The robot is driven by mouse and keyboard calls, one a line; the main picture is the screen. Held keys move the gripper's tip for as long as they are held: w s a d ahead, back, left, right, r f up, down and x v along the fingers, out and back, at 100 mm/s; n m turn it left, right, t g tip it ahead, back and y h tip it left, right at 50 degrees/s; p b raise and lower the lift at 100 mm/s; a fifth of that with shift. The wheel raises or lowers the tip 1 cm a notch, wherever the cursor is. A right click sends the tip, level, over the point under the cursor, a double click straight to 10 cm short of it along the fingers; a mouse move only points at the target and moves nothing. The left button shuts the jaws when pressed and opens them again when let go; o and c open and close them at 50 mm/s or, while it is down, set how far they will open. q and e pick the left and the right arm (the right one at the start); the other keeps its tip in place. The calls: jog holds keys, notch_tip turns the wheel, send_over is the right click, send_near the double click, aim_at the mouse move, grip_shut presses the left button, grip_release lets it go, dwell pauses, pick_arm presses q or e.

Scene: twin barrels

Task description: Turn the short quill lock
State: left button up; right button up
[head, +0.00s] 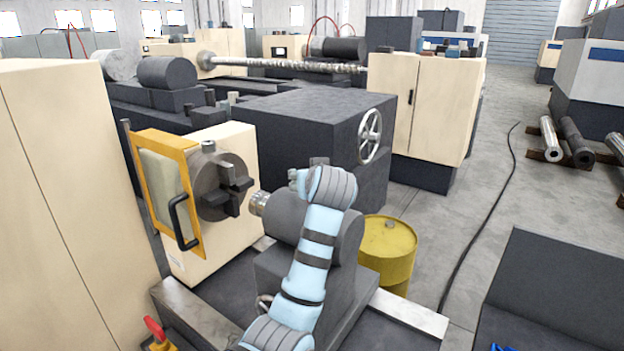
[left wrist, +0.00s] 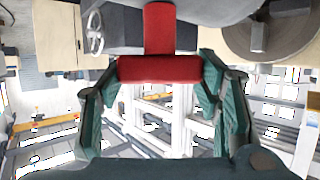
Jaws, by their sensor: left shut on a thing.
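The short quill lock is a red T-shaped handle (left wrist: 160,68) at the top middle of the left wrist view, its stem running up to a dark grey body. My left gripper (left wrist: 162,78) has its green fingers on either side of the red crossbar and is shut on it. In the head view my light blue left arm reaches the grey tailstock (head: 285,213), with a silver quill end (head: 258,203) facing the chuck (head: 222,187). My right gripper is not in view.
A yellow-framed guard door (head: 165,190) stands open left of the chuck. A yellow barrel (head: 388,250) stands right of the tailstock. A red-handled part (head: 154,329) is at the lower left. Grey floor with a black cable (head: 480,235) lies open at right.

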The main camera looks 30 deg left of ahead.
pick_arm(q)
jog(key=n+g+y, duration=0.5)
jog(key=n, duration=0.1)
jog(key=shift+n+g, duration=0.3)
jog(key=shift+g, duration=0.1)
dwell(0.3)
jog(key=o, duration=1.2)
jog(key=shift+w, duration=0.15)
jog(key=shift+c, duration=0.2)
jog(key=v, duration=0.7)
jog(key=shift+d+r, duration=0.1)
jog(key=shift+d, duration=0.15)
